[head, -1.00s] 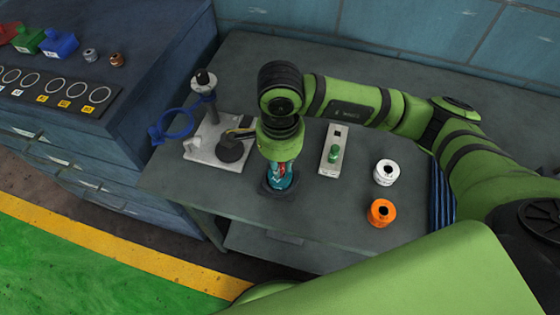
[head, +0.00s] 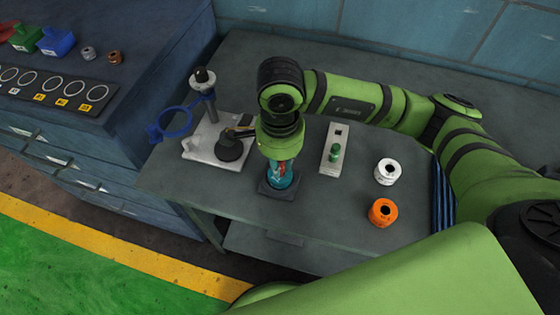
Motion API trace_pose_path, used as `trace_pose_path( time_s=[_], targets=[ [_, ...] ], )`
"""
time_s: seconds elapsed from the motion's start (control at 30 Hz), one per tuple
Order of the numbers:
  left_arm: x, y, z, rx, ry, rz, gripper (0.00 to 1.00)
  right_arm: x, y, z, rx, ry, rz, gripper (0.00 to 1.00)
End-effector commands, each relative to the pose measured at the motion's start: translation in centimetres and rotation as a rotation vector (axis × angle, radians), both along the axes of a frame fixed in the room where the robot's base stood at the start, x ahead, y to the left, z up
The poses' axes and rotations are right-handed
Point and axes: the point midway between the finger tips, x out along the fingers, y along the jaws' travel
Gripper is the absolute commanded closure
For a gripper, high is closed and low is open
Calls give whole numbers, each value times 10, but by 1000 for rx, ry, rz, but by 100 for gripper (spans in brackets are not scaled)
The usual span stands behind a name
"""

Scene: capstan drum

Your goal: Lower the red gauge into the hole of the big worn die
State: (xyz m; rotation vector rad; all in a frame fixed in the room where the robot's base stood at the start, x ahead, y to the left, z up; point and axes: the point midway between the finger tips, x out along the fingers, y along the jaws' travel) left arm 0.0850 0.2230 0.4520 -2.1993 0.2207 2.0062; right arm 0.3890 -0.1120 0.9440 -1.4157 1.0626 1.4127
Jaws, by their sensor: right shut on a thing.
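My right gripper (head: 279,180) points down over the front middle of the grey bench. Its teal fingers are shut on the red gauge (head: 284,168), of which only a small red patch shows between them. Directly below the fingertips is a dark square block (head: 266,190) on the bench top, seemingly the big worn die. Its hole is hidden by the gripper, and I cannot tell whether the gauge's lower end is in it. My left gripper is not in view.
A pale rack with a green gauge (head: 335,153) stands just right of the gripper. White (head: 388,171) and orange (head: 382,212) spool-like pieces stand further right. A light plate (head: 200,146) with a post and blue ring (head: 170,127) is at the left.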

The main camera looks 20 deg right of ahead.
Motion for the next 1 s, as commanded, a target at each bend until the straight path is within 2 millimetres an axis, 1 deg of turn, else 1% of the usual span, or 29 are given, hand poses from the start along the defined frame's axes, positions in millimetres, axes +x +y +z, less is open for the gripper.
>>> trace_pose_path(
  time_s=[0.33, 1.0],
  targets=[
    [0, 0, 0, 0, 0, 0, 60, 0, 0, 0, 0, -1, 0, 100],
    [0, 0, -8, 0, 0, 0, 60, 0, 0, -3, -1, -1, 0, 100]
  ],
)
